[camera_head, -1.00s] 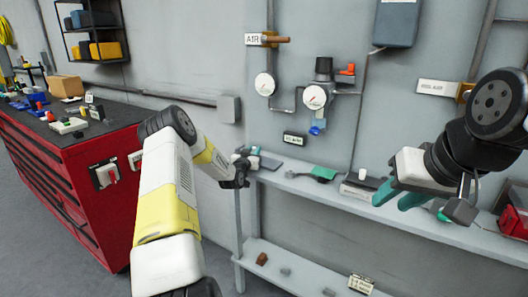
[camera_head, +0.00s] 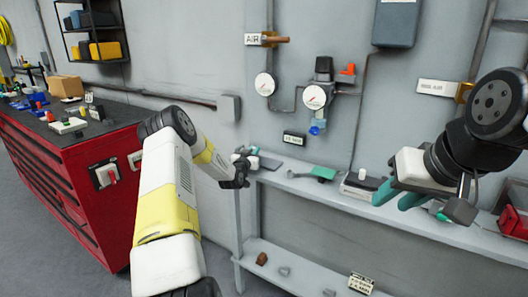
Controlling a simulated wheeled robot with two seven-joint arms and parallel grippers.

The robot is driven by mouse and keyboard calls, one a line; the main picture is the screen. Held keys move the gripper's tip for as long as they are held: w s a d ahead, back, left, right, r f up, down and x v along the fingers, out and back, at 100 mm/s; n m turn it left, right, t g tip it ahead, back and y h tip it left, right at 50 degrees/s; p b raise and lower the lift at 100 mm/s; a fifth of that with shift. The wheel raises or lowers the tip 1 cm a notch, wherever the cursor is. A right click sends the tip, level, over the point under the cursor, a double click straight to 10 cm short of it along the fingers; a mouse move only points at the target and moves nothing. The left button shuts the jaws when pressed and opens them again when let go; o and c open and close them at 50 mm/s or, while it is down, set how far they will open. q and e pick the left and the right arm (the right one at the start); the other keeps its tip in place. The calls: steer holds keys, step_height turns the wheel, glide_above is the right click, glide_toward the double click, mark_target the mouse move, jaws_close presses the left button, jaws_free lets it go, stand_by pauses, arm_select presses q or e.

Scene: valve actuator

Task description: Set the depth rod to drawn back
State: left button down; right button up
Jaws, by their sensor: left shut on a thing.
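My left gripper (camera_head: 243,158) is at the left end of the upper wall shelf, its teal fingertips partly hidden by its own dark body. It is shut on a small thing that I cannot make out. A dark grey flat item (camera_head: 268,163) lies on the shelf just right of these fingers. I cannot pick out the depth rod or tell its position; it may be hidden at the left gripper. My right gripper (camera_head: 398,198) is in front of the shelf's right part, its teal fingers apart and empty.
The shelf (camera_head: 300,185) bears a green-handled tool (camera_head: 318,174) and a grey box (camera_head: 358,186). Gauges (camera_head: 314,97) and pipes are on the wall above. A red tool cabinet (camera_head: 75,195) stands left. A red bin (camera_head: 513,222) is far right.

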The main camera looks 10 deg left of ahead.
mark_target(263, 161)
stand_by(0.8)
arm_select(q)
steer(key=shift+s+d+f, duration=0.1)
steer(key=shift+s+d, duration=0.15)
steer(key=shift+d, duration=0.5)
steer(key=shift+s+d+r, duration=0.1)
steer(key=shift+s+d, duration=0.2)
steer(key=shift+d, duration=0.45)
steer(key=shift+s+d+f, duration=0.1)
steer(key=shift+s+d, duration=0.15)
steer(key=shift+d, duration=0.5)
steer(key=c, duration=1.6)
jaws_free()
steer(key=shift+d, duration=0.1)
steer(key=shift+c, duration=0.2)
steer(key=shift+s+a, duration=0.2)
steer(key=shift+s, duration=1.8)
steer(key=shift+s+a, duration=0.2)
steer(key=shift+s, duration=1.75)
